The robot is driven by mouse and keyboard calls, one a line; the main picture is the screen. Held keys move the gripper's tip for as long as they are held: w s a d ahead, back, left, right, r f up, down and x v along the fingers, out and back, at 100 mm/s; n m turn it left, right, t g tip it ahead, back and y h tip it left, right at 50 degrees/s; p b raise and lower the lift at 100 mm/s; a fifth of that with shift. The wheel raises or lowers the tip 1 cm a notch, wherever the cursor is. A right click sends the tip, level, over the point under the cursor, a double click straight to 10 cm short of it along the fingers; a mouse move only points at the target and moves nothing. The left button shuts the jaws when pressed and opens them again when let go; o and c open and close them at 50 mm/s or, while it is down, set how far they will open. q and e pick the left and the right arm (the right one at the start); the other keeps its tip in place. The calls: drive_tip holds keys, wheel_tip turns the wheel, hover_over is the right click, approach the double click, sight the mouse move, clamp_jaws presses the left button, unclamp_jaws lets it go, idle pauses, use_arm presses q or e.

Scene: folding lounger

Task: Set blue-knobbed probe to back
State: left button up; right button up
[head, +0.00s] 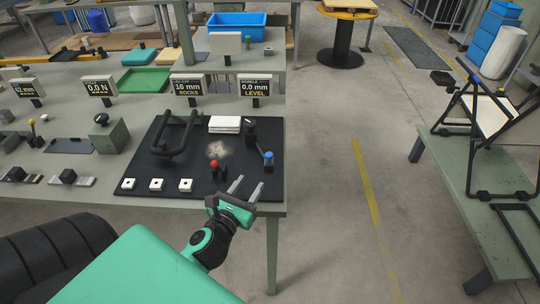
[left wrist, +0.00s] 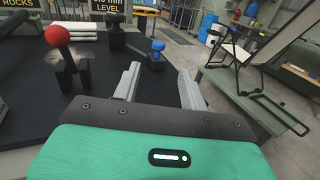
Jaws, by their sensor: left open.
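The blue-knobbed probe (head: 268,158) stands upright at the right side of the black mat on the workbench. It also shows in the left wrist view (left wrist: 157,47), beyond and between my fingertips. My left gripper (head: 246,186) is open and empty near the front right corner of the mat, in front of the probe and apart from it. Its two grey fingers show in the left wrist view (left wrist: 160,86). The folding lounger (head: 490,115), with a black frame and a pale panel, stands on a green table at the right. My right gripper is not in view.
A red-knobbed piece (head: 215,165) stands left of the probe. A black post (head: 250,132), white stacked slabs (head: 225,124) and a black handle frame (head: 178,138) are behind. Clear floor lies between the workbench and the lounger's table (head: 460,178).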

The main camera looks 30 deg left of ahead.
sight(267, 157)
use_arm(q)
drive_tip(key=shift+w+a, duration=0.2)
drive_tip(key=shift+w, duration=0.25)
drive_tip(key=w, duration=0.4)
drive_tip(key=w+a+p, duration=0.1)
drive_tip(key=w, duration=0.3)
drive_tip(key=w+p, duration=0.1)
drive_tip(key=w, duration=0.3)
drive_tip(key=shift+a, duration=0.4)
drive_tip(key=shift+w, duration=0.35)
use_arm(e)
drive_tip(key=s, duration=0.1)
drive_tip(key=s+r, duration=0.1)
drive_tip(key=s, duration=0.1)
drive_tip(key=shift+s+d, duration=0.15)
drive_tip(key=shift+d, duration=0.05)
use_arm(q)
clamp_jaws()
